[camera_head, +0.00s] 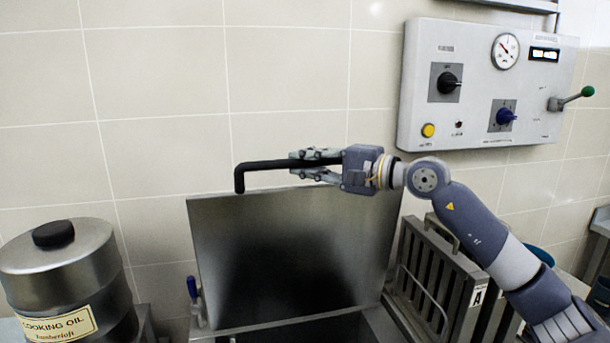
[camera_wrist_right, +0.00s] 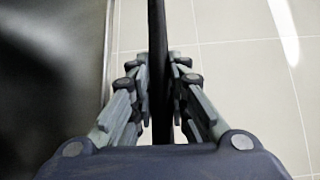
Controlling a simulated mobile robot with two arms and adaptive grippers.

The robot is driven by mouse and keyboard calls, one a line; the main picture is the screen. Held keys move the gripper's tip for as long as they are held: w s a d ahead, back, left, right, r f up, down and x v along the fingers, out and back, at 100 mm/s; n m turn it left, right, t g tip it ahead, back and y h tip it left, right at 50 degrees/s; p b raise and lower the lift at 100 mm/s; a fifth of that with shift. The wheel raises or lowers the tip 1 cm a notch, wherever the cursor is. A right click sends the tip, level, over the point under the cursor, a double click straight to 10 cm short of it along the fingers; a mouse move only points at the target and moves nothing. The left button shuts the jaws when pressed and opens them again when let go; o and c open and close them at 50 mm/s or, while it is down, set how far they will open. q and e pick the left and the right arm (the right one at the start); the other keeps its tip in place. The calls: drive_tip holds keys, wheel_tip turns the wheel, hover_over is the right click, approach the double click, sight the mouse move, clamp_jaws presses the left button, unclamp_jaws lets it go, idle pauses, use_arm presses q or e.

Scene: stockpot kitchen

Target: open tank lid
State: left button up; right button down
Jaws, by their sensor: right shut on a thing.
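The tank lid (camera_head: 285,245) is a flat metal panel that stands raised, nearly upright, at the back of the tank (camera_head: 300,326). Its black bar handle (camera_head: 262,165) runs along the lid's top edge. My right gripper (camera_head: 308,164) is shut on the handle towards its right part, with fingers on both sides of the bar. In the right wrist view the dark handle (camera_wrist_right: 157,40) passes between the fingers, and the dark lid (camera_wrist_right: 50,70) is at the left. The tank's inside is mostly cut off below. My left gripper is not in view.
A cooking oil canister (camera_head: 65,270) stands at the left. A metal rack of slatted baskets (camera_head: 440,275) is right of the lid, below my right arm. A control panel (camera_head: 480,90) hangs on the tiled wall. A blue-handled valve (camera_head: 193,290) is beside the tank.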

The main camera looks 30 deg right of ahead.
drive_tip(key=shift+s+a+f, duration=0.15)
drive_tip(key=shift+s, duration=0.2)
drive_tip(key=c, duration=1.5)
unclamp_jaws()
drive_tip(key=shift+c, duration=0.2)
